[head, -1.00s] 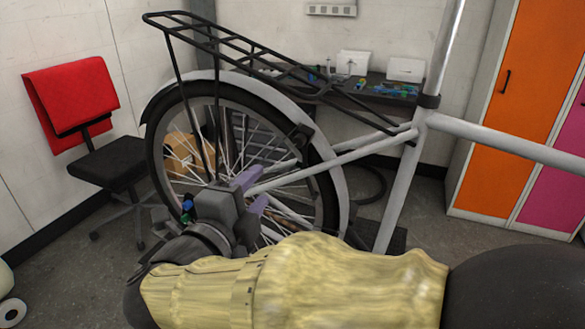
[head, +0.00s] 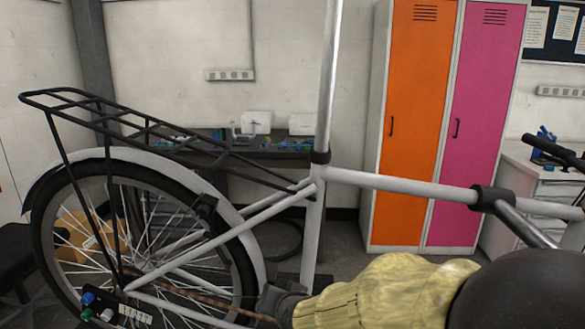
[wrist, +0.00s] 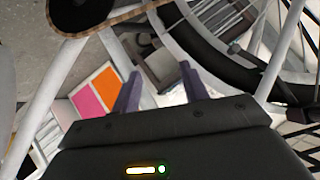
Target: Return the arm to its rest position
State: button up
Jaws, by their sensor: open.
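My gripper (wrist: 160,88) shows in the wrist view with its two purple fingers spread apart and nothing between them. In the head view its fingers are hidden; my yellow-sleeved arm crosses the lower right, and its dark wrist end is low in front of the bike frame. The white cargo bike's frame (head: 400,183) and its rear wheel (head: 150,245) fill the left and middle of the head view. In the wrist view, tubes and a wheel (wrist: 210,50) of the bike lie around the gripper, seen at a steep tilt.
A black rear rack (head: 120,118) juts over the wheel. A small box with coloured knobs (head: 110,307) is beside the lower wheel. A cluttered bench (head: 225,160) stands behind. Orange (head: 415,130) and pink (head: 480,130) lockers and a white cabinet (head: 535,190) stand at right.

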jog(key=s+d+f+n+g+h, duration=0.2)
jog(key=s+d+f+g, duration=0.25)
jog(key=s+d, duration=0.35)
jog(key=s+d+f+n+g+h, duration=0.1)
jog(key=s+d+f+g, duration=0.2)
jog(key=s+d+f, duration=0.5)
notch_tip(320, 180, up, 24)
jog(key=w+d+p, duration=0.1)
jog(key=w+p, duration=0.1)
jog(key=p, duration=1.9)
jog(key=shift+w+d+f, duration=0.2)
jog(key=shift+w+d, duration=0.15)
jog(key=shift+w, duration=0.05)
jog(key=shift+c, duration=0.8)
jog(key=shift+w, duration=0.1)
